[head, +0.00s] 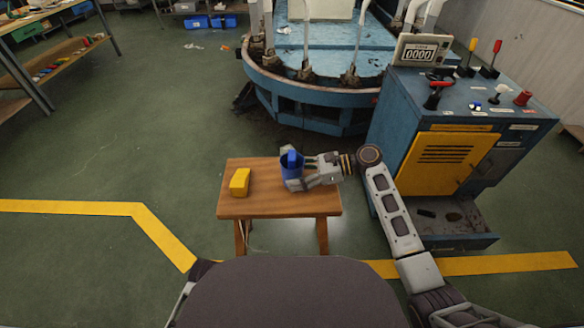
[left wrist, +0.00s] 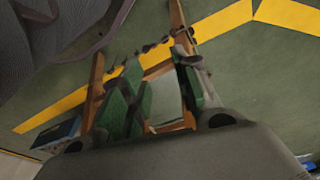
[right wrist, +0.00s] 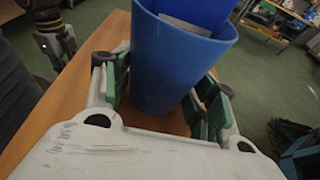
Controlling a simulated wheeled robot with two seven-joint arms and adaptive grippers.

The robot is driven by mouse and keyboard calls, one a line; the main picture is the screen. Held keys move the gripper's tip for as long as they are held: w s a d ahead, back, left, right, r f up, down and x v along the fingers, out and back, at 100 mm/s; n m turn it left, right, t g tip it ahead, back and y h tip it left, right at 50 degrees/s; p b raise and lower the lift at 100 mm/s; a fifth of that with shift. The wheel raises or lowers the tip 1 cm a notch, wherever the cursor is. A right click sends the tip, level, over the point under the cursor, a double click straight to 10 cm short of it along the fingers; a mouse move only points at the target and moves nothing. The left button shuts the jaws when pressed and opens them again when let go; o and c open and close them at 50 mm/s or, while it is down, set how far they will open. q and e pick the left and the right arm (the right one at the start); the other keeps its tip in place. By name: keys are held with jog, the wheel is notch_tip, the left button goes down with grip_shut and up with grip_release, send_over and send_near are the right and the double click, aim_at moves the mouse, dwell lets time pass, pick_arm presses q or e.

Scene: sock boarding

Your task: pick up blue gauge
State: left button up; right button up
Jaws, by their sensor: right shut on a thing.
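The blue gauge (head: 291,164) looks like an upright open-topped cup with a blue piece standing up in it. It is over the right part of the small wooden table (head: 260,206). My right gripper (head: 300,176) reaches in from the right and is shut on it. In the right wrist view the blue gauge (right wrist: 178,60) stands between the green finger pads. I cannot tell whether its base touches the tabletop.
A yellow block (head: 240,181) sits on the left part of the table. A blue control cabinet (head: 400,110) with levers and an open drawer stands at the right. A round blue machine (head: 330,100) is behind. Green floor is free to the left.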

pick_arm(q)
jog(key=w+a+r+t+y, duration=0.5)
jog(key=w+a+r+y, duration=0.5)
jog(key=w+a+r, duration=0.5)
jog(key=w+d+r+m+t+h, duration=0.1)
jog(key=w+d+r+m+t, duration=0.1)
jog(key=d+r+m, duration=0.2)
jog(key=w+d+r+m+t+h, duration=0.1)
jog(key=w+d+r+m, duration=0.1)
jog(key=d+r+m, duration=0.3)
jog(key=w+d+r+m+t+h, duration=0.1)
jog(key=d+r+m, duration=0.3)
jog(key=d+r, duration=0.6)
jog(key=shift+w+d+r+t+h, duration=0.15)
jog(key=shift+w+r+t+h, duration=0.15)
jog(key=shift+w+t, duration=0.4)
jog(key=s+d+r+m+h, duration=0.2)
jog(key=s+d+m, duration=0.2)
jog(key=d+m, duration=0.3)
jog(key=s+d+r+m+t+h, duration=0.1)
jog(key=s+d+m, duration=0.4)
jog(key=m, duration=0.8)
jog(key=shift+s+d+r+h, duration=0.3)
jog(key=shift+d+r+h, duration=0.5)
jog(key=shift+d+h, duration=0.5)
